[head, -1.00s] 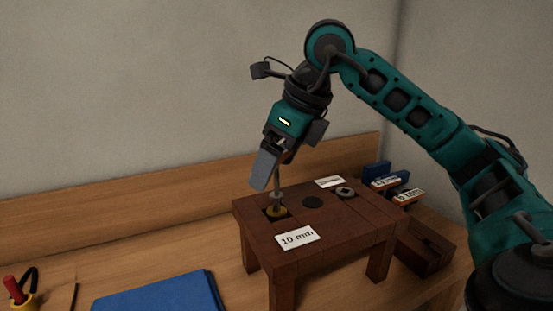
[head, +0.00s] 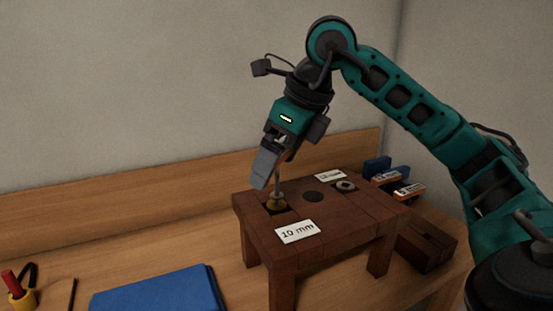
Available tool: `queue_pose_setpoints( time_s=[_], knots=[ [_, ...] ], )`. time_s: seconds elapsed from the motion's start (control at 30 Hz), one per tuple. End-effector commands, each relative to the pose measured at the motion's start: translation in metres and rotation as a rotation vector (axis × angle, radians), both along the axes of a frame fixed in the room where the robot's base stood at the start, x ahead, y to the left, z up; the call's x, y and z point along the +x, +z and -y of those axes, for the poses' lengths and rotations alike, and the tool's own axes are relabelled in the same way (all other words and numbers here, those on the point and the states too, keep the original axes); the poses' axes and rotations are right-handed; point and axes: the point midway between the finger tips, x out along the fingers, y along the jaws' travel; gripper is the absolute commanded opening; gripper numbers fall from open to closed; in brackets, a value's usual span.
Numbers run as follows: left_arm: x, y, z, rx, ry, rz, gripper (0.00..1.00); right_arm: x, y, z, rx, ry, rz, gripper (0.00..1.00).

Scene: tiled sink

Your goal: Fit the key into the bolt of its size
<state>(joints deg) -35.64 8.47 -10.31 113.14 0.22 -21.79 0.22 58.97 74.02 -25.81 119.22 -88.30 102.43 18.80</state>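My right gripper (head: 270,165) points down over the left end of a dark wooden stand (head: 330,217). It appears shut on the upper end of a thin grey key (head: 278,184), whose shaft runs down below the fingers. The key's lower end meets a brass-coloured round piece (head: 276,204) in a dark recess behind the "10 mm" label (head: 298,231). How deep the key sits there is too small to tell. A grey bolt (head: 345,186) with a hole in its middle is at the stand's far right, near another label (head: 330,176). My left gripper is out of view.
A dark round spot (head: 313,197) lies between the two bolt places. Blue pieces with labelled holders (head: 409,192) and a dark wooden block (head: 427,245) are right of the stand. A blue mat (head: 160,291) and a yellow cup (head: 22,299) with a red-handled tool are at front left.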

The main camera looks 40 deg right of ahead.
Motion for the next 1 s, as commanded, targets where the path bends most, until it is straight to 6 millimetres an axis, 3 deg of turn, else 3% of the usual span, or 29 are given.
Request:
queue_pose_setpoints(
  time_s=[0.03, 0.2, 0.5, 1.0],
  knots=[
    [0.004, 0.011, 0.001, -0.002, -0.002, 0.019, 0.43, -0.003, 0.017, 0.002, 0.001, -0.002, 0.011, 1.00],
    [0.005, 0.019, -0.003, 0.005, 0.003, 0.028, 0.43, -0.018, 0.055, 0.008, 0.001, -0.001, 0.010, 1.00],
    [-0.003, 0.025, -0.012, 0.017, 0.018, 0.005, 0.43, -0.039, 0.107, 0.016, 0.000, -0.002, 0.007, 1.00],
    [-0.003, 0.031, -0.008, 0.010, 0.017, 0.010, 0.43, -0.044, 0.115, 0.018, 0.001, -0.001, 0.004, 1.00]
  ],
)
